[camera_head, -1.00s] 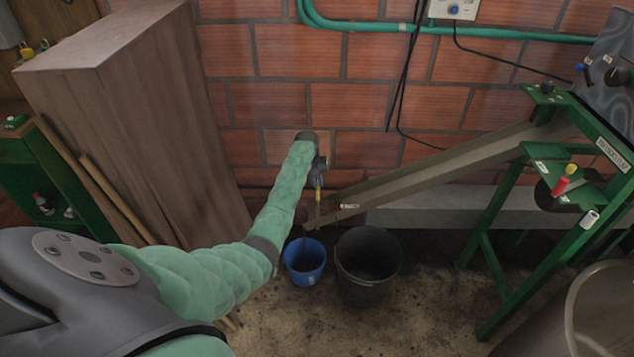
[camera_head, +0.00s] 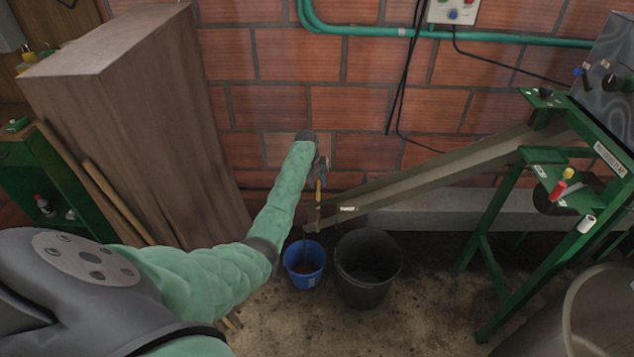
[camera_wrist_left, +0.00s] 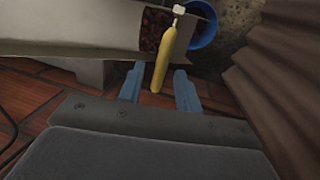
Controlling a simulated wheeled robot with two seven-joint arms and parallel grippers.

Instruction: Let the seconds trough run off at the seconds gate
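The seconds trough (camera_head: 440,174) slopes down leftward from the green machine stand to its low end over the buckets. The seconds gate (camera_head: 317,214) stands at that end, with a yellow handle (camera_head: 318,187) on top. In the left wrist view, dark red cherries (camera_wrist_left: 152,30) lie in the trough beside the yellow handle (camera_wrist_left: 161,68). My left gripper (camera_head: 319,166) is at the handle. Its two blue fingers (camera_wrist_left: 160,82) stand apart on either side of the handle, with gaps visible. A thin dark streak shows between the trough end and the blue bucket (camera_head: 304,281). My right gripper is out of view.
A black bucket (camera_head: 366,292) stands right of the blue one. A tall brown wooden cabinet (camera_head: 135,110) is close on the left. The green stand (camera_head: 492,262) and a large metal drum (camera_head: 600,310) are on the right. The brick wall (camera_head: 290,80) is behind.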

